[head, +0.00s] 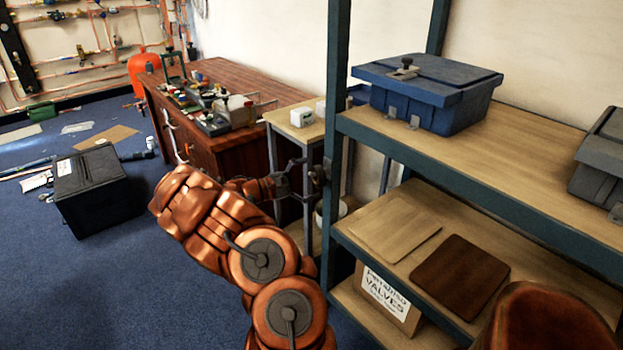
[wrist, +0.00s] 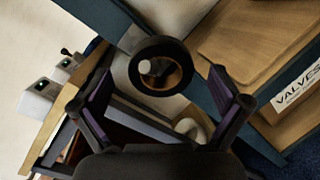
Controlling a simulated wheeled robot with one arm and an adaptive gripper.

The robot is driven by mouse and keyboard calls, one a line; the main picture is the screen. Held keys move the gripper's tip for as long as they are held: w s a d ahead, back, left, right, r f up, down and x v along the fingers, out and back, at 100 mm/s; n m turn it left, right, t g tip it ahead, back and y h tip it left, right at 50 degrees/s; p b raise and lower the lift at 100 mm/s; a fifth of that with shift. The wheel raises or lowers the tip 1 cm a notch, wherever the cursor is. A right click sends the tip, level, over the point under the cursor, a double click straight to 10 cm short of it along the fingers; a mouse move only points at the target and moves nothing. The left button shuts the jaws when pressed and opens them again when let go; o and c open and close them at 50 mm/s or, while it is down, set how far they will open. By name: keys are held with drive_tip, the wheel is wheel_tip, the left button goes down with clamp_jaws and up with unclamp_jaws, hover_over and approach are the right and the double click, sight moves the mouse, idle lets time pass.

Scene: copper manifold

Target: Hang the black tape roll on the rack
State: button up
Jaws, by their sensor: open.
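The black tape roll (wrist: 162,43) faces me in the wrist view as a dark ring with a brown inner side. A pale round knob, like a peg end (wrist: 145,67), shows inside its hole, so the roll appears to hang around it. My gripper (wrist: 155,94) is open, with one finger on each side below the roll and clear space between finger and ring. In the head view my gripper (head: 299,176) is at the teal post of the rack (head: 335,120). The roll is too small and dark to make out surely there.
The rack shelves hold a blue lidded box (head: 430,95), a grey box (head: 601,165), a brown board (head: 460,276) and a valves carton (head: 388,300). A small side table (head: 284,117) stands close left of the post. A black crate (head: 95,190) is on the open blue floor.

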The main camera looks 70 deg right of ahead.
drive_tip(key=v, duration=1.1)
drive_tip(key=shift+w+a, duration=0.15)
drive_tip(key=shift+w, duration=0.05)
drive_tip(key=s+a+r+m+t+y, duration=0.1)
drive_tip(key=s+a+r+m+y, duration=0.2)
drive_tip(key=a, duration=0.4)
drive_tip(key=s+a+r+t+y, duration=0.1)
drive_tip(key=s+a+r, duration=0.1)
drive_tip(key=a+r, duration=0.3)
drive_tip(key=s+a+f+n+t+y, duration=0.1)
drive_tip(key=s+a+f+t+y, duration=0.15)
drive_tip(key=a, duration=1.05)
drive_tip(key=s+a+f+n+t+y, duration=0.1)
drive_tip(key=s+a+t+y, duration=0.2)
drive_tip(key=a, duration=0.9)
drive_tip(key=s+a+f+n+t+y, duration=0.1)
drive_tip(key=s+a+t+y, duration=0.15)
drive_tip(key=a, duration=1.05)
wheel_tip(320, 180, up, 23)
drive_tip(key=s+t+p, duration=0.1)
drive_tip(key=p, duration=2.1)
drive_tip(key=shift+s+d+y+p, duration=0.2)
drive_tip(key=shift+s+y+p, duration=0.05)
drive_tip(key=shift+y+p, duration=0.15)
